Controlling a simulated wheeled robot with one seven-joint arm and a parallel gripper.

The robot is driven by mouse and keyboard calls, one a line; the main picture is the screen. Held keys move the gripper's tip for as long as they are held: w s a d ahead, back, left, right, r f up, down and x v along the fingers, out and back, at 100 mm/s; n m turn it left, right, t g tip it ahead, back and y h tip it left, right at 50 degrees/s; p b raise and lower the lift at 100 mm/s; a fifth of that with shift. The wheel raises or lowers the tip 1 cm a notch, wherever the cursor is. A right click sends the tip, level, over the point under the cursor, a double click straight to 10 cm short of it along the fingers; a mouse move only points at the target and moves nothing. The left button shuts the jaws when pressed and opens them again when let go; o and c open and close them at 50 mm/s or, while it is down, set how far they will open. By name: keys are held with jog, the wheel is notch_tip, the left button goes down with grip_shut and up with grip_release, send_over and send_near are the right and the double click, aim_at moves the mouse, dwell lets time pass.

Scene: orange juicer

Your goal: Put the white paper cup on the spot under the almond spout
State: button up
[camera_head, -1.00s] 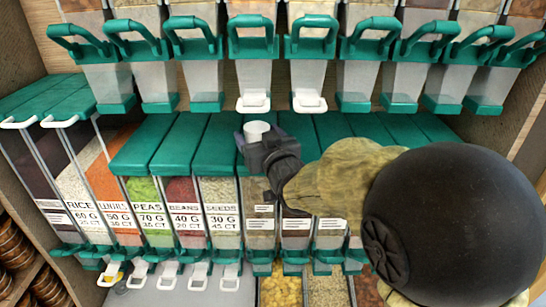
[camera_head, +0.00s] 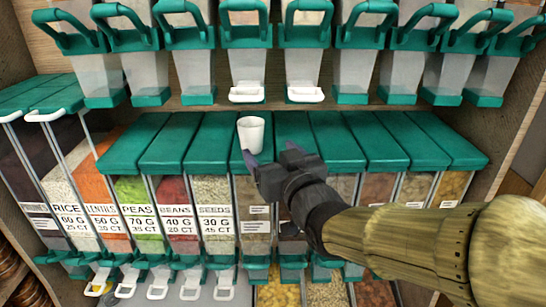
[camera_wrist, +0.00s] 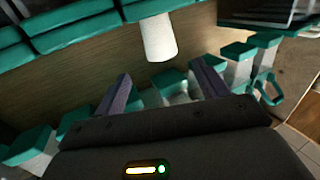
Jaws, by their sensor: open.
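The white paper cup (camera_head: 251,135) stands upright on a green bin lid in the head view. It is just below and in front of the left of two spouts with white levers (camera_head: 247,95). No readable label shows which spout is the almond one. My gripper (camera_head: 270,156) is open and empty, to the near right of the cup, with its fingers pointing toward it. In the wrist view, which looks upside down, the cup (camera_wrist: 158,38) shows beyond the two purple fingertips (camera_wrist: 163,84), with a gap between them and the cup.
A row of clear dispensers with green handles (camera_head: 368,50) hangs above. Green-lidded bins labelled rice, lentils, peas, beans and seeds (camera_head: 215,190) fill the lower row. A second white-lever spout (camera_head: 305,95) is to the right. The lids right of my gripper (camera_head: 385,150) are clear.

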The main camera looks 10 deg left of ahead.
dwell(0.7)
jog(key=w+d+f+m+g+h, duration=0.2)
jog(key=d+f+h, duration=0.3)
jog(key=d+f, duration=0.4)
jog(key=s+d+f+m+g+h, duration=0.2)
jog(key=s+d+f+g, duration=0.3)
jog(key=d+f, duration=0.3)
jog(key=s+d+f+m+g+h, duration=0.3)
jog(key=s+d+f+g, duration=0.2)
jog(key=s+d+f, duration=0.2)
notch_tip(320, 180, down, 4)
jog(key=d, duration=0.2)
jog(key=shift+s+d+r+h, duration=0.25)
jog(key=shift+d+h, duration=0.05)
